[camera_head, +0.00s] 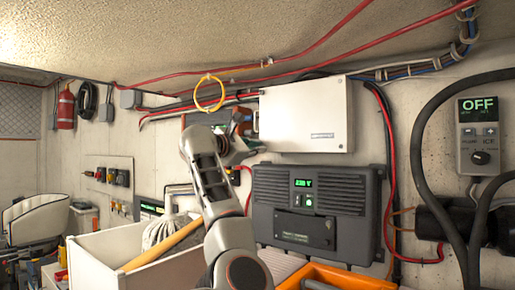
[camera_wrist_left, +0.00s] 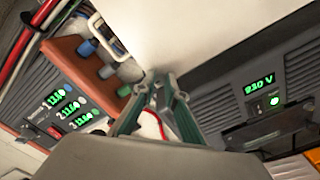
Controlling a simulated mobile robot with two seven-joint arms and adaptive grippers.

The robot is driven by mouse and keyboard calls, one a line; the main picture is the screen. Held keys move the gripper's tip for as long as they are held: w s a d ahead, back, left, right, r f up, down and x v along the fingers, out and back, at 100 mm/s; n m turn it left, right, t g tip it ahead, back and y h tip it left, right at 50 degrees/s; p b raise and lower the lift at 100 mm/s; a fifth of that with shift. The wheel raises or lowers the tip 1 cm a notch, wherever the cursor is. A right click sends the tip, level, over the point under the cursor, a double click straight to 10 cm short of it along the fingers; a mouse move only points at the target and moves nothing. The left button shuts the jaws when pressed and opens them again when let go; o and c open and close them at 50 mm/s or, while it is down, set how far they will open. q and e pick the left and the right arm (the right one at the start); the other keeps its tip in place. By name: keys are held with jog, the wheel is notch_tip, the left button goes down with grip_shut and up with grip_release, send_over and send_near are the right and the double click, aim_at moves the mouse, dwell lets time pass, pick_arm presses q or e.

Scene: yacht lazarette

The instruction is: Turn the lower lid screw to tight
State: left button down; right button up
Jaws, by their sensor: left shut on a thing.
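The white box (camera_head: 312,115) with the lid hangs on the wall at the upper middle, and its pale underside or face fills the top of the left wrist view (camera_wrist_left: 205,30). My left gripper (camera_head: 257,145) is at the box's lower left corner. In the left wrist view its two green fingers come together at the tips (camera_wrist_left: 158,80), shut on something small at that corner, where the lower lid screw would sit. The screw itself is hidden by the fingertips, so I cannot see its angle. My right gripper is in neither view.
A dark inverter (camera_head: 345,188) with a green display is just below the box. A reddish block (camera_wrist_left: 85,55) with cable glands and a unit with green readouts (camera_wrist_left: 50,125) lie close left of the fingers. A white bin (camera_head: 105,245) and an orange crate (camera_head: 345,277) stand lower down.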

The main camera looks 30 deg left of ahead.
pick_arm(q)
jog(key=shift+m, duration=0.3)
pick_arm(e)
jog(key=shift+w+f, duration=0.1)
pick_arm(q)
jog(key=shift+m+b, duration=2.05)
jog(key=shift+m, duration=6.55)
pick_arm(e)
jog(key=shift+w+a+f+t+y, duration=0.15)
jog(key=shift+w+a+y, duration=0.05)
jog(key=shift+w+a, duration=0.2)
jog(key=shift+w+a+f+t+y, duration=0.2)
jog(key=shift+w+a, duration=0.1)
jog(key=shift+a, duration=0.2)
